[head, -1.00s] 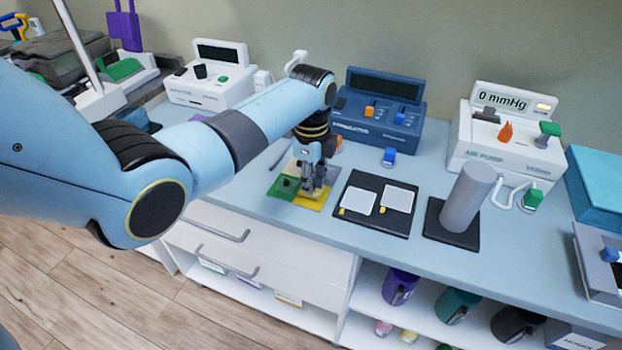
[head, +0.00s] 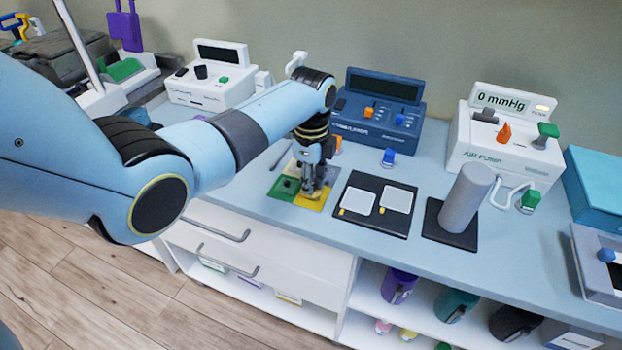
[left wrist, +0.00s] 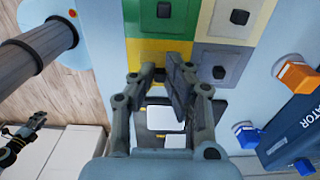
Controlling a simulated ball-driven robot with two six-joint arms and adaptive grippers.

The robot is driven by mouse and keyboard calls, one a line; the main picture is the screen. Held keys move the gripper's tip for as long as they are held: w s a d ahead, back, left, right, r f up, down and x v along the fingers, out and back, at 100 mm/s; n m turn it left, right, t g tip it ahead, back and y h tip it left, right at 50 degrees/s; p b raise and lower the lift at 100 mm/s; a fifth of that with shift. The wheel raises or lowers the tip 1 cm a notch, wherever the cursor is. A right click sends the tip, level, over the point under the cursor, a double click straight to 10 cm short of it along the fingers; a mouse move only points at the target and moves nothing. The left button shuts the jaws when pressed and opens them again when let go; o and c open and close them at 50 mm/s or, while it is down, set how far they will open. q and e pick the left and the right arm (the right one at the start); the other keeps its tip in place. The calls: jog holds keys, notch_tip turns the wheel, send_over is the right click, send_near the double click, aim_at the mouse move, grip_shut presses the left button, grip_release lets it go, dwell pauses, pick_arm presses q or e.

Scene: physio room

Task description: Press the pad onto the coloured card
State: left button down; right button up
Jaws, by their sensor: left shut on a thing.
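The coloured card (head: 308,202) lies on the table top, with green, yellow, beige and grey squares. Dark square pieces sit on the green, beige and grey squares in the left wrist view, where the yellow square (left wrist: 150,52) also shows. My left gripper (head: 312,188) is over the card, pointing down near the yellow square. Whether the pad touches the card cannot be told. My right gripper (left wrist: 18,145) appears small at lower left in that view, away from the card.
A dark tray (head: 375,230) with two white pads lies just right of the card. A grey cylinder (head: 467,200) stands on a dark base farther right. The blue stimulator box (head: 380,105) and the white air pump (head: 505,150) stand behind.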

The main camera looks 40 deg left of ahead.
dwell(0.3)
pick_arm(q)
jog(key=shift+f+b, duration=0.35)
jog(key=shift+f, duration=0.15)
dwell(0.5)
dwell(1.1)
jog(key=shift+f+p, duration=0.1)
jog(key=shift+p, duration=0.3)
jog(key=shift+s, duration=0.1)
dwell(0.7)
dwell(1.2)
jog(key=shift+p, duration=0.45)
dwell(1.2)
jog(key=c, duration=1.3)
grip_release()
